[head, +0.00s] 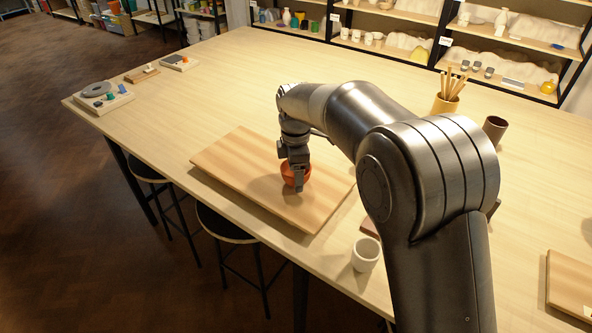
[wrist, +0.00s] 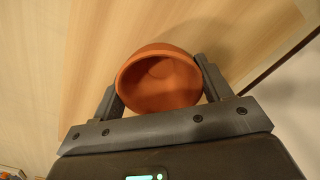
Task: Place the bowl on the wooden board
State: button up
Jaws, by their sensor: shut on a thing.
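The bowl (head: 295,173) is orange-red and round, and my gripper (head: 297,184) is shut on it. In the wrist view the bowl (wrist: 158,80) sits between the two fingers (wrist: 158,92), its hollow inside facing the camera. The wooden board (head: 240,170) lies flat near the table's front edge. In the head view the bowl is over the middle-right part of the board; I cannot tell whether it touches the board. The board's grain also shows behind the bowl in the wrist view (wrist: 215,30).
A white cup (head: 365,255) stands right of the board near the front edge. A pot of wooden sticks (head: 446,103) and a dark cup (head: 495,129) stand behind my arm. Another board (head: 570,285) lies at right. Stools (head: 222,226) stand below.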

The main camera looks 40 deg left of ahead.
jog(key=o, duration=1)
notch_tip(320, 180, up, 12)
jog(key=shift+r, duration=0.2)
